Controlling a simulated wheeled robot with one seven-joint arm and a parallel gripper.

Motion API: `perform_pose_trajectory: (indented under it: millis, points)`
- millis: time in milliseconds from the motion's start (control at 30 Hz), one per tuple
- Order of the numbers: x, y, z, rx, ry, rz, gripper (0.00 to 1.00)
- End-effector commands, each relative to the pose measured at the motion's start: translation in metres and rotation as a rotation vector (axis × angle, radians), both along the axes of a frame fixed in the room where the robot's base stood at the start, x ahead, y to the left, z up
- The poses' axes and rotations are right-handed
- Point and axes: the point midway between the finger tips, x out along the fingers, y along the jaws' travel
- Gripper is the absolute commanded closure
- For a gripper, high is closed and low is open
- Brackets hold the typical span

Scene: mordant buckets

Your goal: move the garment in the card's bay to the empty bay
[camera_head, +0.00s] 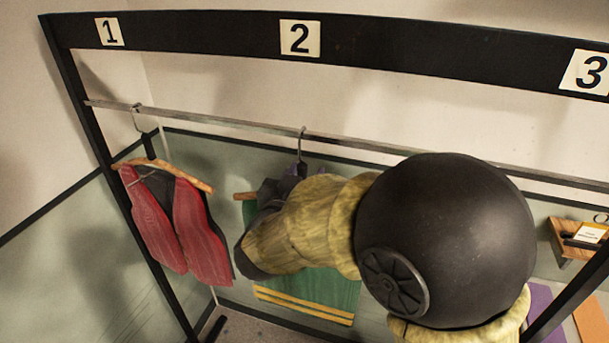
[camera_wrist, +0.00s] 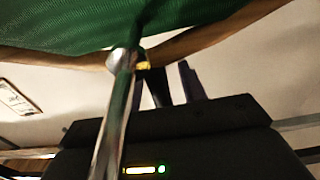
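A red vest (camera_head: 205,235) hangs on a wooden hanger in bay 1. A green garment (camera_head: 330,292) with yellow stripes hangs in bay 2, partly hidden behind my arm; its hanger hook (camera_head: 302,145) is on the rail. In the wrist view, the green cloth (camera_wrist: 70,22), wooden hanger and metal hook (camera_wrist: 115,110) are close. My gripper (camera_wrist: 176,82) has its fingers slightly apart beside the hook, with nothing visible between them. In the head view, the gripper (camera_head: 290,185) is at the bay 2 hanger. A card (camera_head: 590,233) sits on a wooden holder at right; its print is unreadable.
The dark rack carries number plates 1 (camera_head: 109,32), 2 (camera_head: 300,39) and 3 (camera_head: 585,73) above a metal rail (camera_head: 230,124). My arm hides much of the space right of bay 2. Purple (camera_head: 540,305) and orange (camera_head: 592,322) pieces show at lower right.

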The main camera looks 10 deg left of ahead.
Motion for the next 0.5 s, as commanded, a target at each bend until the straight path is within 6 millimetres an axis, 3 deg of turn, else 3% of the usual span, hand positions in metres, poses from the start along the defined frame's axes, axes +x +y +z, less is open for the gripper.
perform_pose_trajectory:
  millis: [267,500]
  points:
    - [-0.009,0.002,-0.002,0.000,0.001,0.003,0.58]
    - [-0.047,0.005,-0.003,0.002,0.000,0.006,0.58]
